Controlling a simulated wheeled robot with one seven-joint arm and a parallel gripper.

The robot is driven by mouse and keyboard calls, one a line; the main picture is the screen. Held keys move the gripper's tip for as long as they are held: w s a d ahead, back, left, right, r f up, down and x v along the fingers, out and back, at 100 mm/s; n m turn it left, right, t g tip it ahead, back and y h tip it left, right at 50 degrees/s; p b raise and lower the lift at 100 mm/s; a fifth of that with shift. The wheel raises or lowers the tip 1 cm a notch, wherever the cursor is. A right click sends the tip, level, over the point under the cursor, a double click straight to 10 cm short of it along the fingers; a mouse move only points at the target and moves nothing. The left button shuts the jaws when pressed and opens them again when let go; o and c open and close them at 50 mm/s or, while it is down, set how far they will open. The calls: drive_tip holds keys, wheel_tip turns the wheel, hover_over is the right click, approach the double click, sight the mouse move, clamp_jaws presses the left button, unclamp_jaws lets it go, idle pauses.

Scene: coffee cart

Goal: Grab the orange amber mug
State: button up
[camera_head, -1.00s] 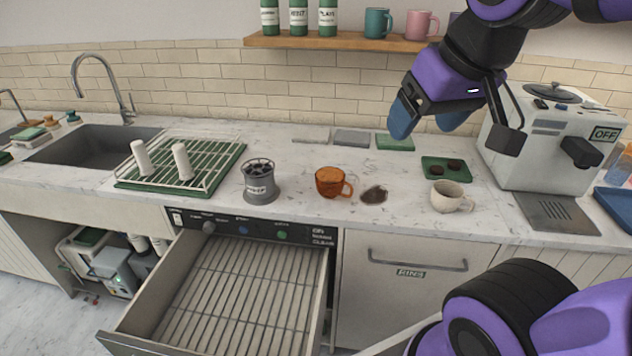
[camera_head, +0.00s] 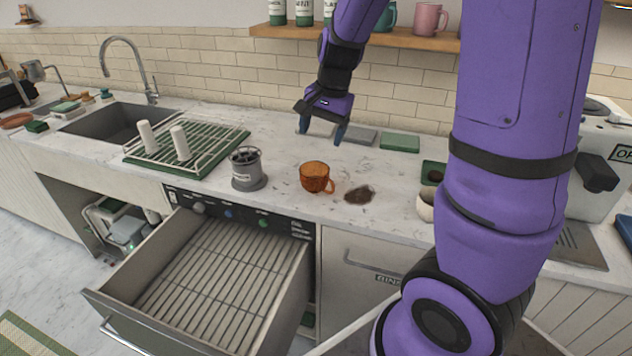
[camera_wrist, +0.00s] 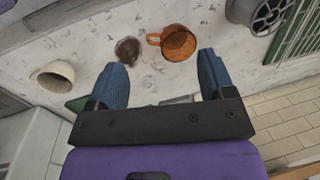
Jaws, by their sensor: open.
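The orange amber mug (camera_head: 315,178) stands upright on the white marble counter, behind the open drawer, with its handle toward the right. It also shows in the wrist view (camera_wrist: 180,44), ahead of the fingers and nearer the right one. My gripper (camera_head: 322,133) is open and empty, pointing down above the counter, behind the mug and apart from it. Its two blue fingers show in the wrist view (camera_wrist: 162,80) with nothing between them.
A brown spill (camera_head: 359,194) lies right of the mug. A grey container (camera_head: 247,170) stands to its left, near a green drying rack (camera_head: 215,160). A cream mug (camera_head: 426,205) is partly hidden behind my arm. An open drawer (camera_head: 215,275) juts out below. A shelf (camera_head: 400,38) hangs above.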

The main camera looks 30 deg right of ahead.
drive_tip(key=w+d+f+m+g+h, duration=0.1)
drive_tip(key=w+d+f+m, duration=0.15)
drive_tip(key=f, duration=0.35)
drive_tip(key=w+d+f+m, duration=0.2)
drive_tip(key=d+f, duration=0.1)
drive_tip(key=f, duration=0.2)
hover_over(328, 191)
drive_tip(key=f, duration=0.6)
drive_tip(key=shift+s+a+f, duration=0.1)
drive_tip(key=shift+s+f, duration=0.05)
drive_tip(key=shift+s, duration=0.05)
drive_tip(key=shift+w+d+f, duration=0.1)
drive_tip(key=shift+w+f, duration=0.05)
drive_tip(key=shift+f, duration=1.1)
drive_tip(key=shift+w+d+f, duration=0.1)
drive_tip(key=shift+f, duration=1.1)
drive_tip(key=c, duration=1.1)
